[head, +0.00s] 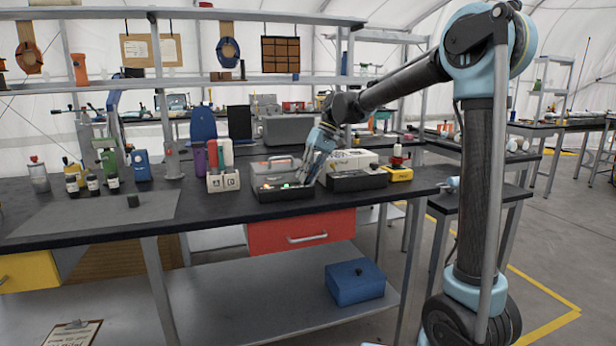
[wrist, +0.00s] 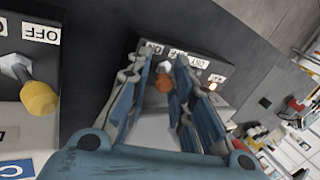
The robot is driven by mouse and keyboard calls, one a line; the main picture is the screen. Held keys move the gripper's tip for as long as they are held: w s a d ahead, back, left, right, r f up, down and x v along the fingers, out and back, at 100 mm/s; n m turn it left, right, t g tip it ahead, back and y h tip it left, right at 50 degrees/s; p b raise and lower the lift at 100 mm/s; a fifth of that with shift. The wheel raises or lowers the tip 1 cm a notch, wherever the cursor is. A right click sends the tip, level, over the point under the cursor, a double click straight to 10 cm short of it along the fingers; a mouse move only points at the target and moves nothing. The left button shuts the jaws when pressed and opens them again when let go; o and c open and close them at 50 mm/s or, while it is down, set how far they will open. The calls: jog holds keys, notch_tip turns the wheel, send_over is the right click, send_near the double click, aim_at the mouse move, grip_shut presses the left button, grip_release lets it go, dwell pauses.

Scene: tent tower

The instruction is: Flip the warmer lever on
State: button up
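In the wrist view, a lever with an orange-brown knob (wrist: 163,84) stands on a dark control box (wrist: 205,68) with white labels; one reads ON, another is partly readable. Which lever is the warmer's cannot be told from the labels. My gripper (wrist: 164,62) is open, its blue-padded fingers on either side of this knob. Contact with the knob cannot be made out. A second lever with a yellow knob (wrist: 38,98) sits at the left beside an OFF label. In the head view, my gripper (head: 314,172) reaches down at the dark boxes on the bench, hiding their levers.
One dark box (head: 270,194) and another (head: 358,181) stand near the bench's front edge. A white labelled block (head: 223,181) is to their left, and a yellow base with a red-topped part (head: 398,173) to their right. Bottles (head: 92,183) stand farther left.

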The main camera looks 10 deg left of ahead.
jog(key=shift+s+a, duration=0.1)
jog(key=shift+s, duration=0.05)
dwell(0.3)
jog(key=shift+s+a+r+t+h, duration=0.1)
jog(key=shift+a+r+t+h, duration=0.15)
jog(key=shift+h, duration=0.25)
jog(key=s+d+v, duration=0.1)
jog(key=v, duration=1.6)
jog(key=s+d+f+m+t, duration=0.1)
jog(key=s+d+f, duration=0.3)
jog(key=d, duration=0.4)
jog(key=s+d+f+m+t, duration=0.1)
jog(key=s+d+f, duration=0.2)
jog(key=d+f, duration=0.2)
jog(key=s+d+f+m+t+h, duration=0.1)
jog(key=s+d+f, duration=0.3)
jog(key=d, duration=0.6)
jog(key=shift+s+d+f+m, duration=0.15)
jog(key=shift+s+d+m, duration=0.15)
jog(key=shift+m, duration=0.3)
